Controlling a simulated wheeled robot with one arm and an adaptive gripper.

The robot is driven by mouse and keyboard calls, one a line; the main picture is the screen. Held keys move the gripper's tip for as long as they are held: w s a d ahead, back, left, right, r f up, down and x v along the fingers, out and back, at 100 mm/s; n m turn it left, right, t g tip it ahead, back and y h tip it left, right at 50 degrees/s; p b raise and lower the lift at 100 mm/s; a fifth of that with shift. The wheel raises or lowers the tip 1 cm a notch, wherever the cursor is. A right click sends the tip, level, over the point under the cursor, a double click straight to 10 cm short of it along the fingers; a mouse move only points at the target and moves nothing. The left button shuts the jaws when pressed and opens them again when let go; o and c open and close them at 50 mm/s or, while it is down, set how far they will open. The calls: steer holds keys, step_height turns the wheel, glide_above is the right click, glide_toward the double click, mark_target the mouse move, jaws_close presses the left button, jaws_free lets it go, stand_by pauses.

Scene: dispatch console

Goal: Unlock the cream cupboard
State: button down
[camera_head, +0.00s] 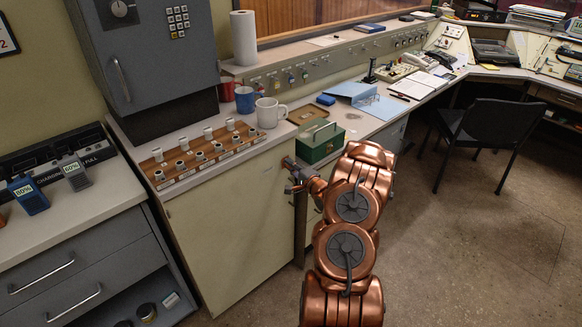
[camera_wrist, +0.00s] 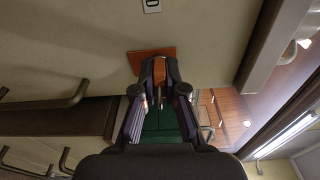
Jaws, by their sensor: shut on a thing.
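The cream cupboard (camera_head: 233,232) stands under the counter left of my arm in the head view. Its door looks shut. My gripper (camera_head: 290,174) is at the cupboard's upper right edge; its fingertips are small and partly hidden there. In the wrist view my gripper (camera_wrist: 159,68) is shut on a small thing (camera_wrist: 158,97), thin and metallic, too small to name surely. An orange-brown square patch (camera_wrist: 136,58) shows behind the fingertips. I cannot tell whether the held thing touches a lock.
A green metal box (camera_head: 321,141) sits on the counter just above my gripper. Mugs (camera_head: 270,112) and a wooden rack (camera_head: 160,172) of several white-topped pieces stand on the cupboard top. A black chair (camera_head: 500,124) stands right. Floor (camera_head: 450,240) is clear right of my arm.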

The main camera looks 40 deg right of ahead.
steer(key=shift+w+a, duration=0.1)
steer(key=shift+a, duration=0.1)
steer(key=c, duration=1.2)
jaws_free()
steer(key=shift+d, duration=0.1)
steer(key=shift+o, duration=0.2)
steer(key=shift+s, duration=0.6)
steer(key=shift+s+a+p, duration=0.2)
steer(key=shift+s+p, duration=0.05)
steer(key=shift+s, duration=1.2)
steer(key=shift+s+a+p, duration=0.15)
steer(key=shift+s+p, duration=0.05)
steer(key=shift+s, duration=1.25)
